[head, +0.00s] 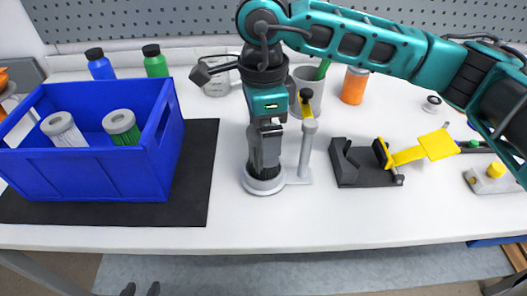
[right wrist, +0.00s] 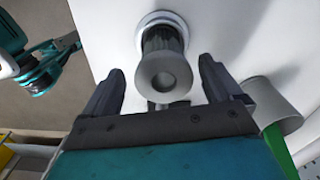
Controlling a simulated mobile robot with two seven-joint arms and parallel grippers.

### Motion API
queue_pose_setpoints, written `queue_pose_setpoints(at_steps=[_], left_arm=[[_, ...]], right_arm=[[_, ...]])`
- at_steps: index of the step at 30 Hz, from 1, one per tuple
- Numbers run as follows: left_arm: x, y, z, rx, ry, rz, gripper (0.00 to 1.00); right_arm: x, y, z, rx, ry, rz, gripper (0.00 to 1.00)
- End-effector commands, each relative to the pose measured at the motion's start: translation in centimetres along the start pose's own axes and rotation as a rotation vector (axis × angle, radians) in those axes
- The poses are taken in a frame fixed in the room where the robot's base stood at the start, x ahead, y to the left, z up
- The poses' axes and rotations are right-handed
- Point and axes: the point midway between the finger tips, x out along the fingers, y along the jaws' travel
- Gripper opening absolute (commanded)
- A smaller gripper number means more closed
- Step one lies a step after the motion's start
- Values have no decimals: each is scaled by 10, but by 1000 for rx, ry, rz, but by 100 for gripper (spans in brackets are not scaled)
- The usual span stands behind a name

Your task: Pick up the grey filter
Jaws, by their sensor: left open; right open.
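The grey filter (right wrist: 163,72), with dark pleats and a round grey cap, stands upright on a pale round base (head: 263,186) of a stand in the middle of the table. In the head view its pleats show just below my right gripper (head: 265,160), which points down over it. In the right wrist view, my right gripper (right wrist: 163,88) is open, with its fingers on either side of the filter and gaps visible; I see no contact. Only the dark fingertips of my left gripper (head: 141,289) show at the bottom edge of the head view, apart and empty.
A blue crate (head: 80,180) with two other filters stands on a black mat (head: 190,190) at left. The stand's post (head: 307,150) rises right of the filter. A dark holder (head: 365,175) with a yellow tool is further right. Bottles and cups line the back.

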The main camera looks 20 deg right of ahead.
Motion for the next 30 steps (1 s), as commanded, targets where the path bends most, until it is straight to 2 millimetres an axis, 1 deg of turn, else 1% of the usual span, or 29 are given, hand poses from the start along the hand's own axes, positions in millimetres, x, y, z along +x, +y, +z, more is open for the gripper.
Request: queue_pose_setpoints(at_steps=[5,9,12,15,21,23,30], left_arm=[[-2,0,-2,0,-2,0,45],[-5,0,-4,1,-3,0,45],[-5,0,-4,1,-4,0,45],[-5,0,-4,1,-4,0,45],[-5,0,-4,1,-4,0,45],[-5,0,-4,1,-4,0,45],[-5,0,-4,1,-4,1,45]], right_arm=[[15,-1,0,0,0,3,92],[37,-3,1,0,1,3,92],[49,-3,1,1,1,2,92],[54,-4,1,0,-1,0,92],[55,-4,1,0,-1,0,92],[55,-4,1,0,-1,0,88],[54,-4,1,0,-1,0,65]])
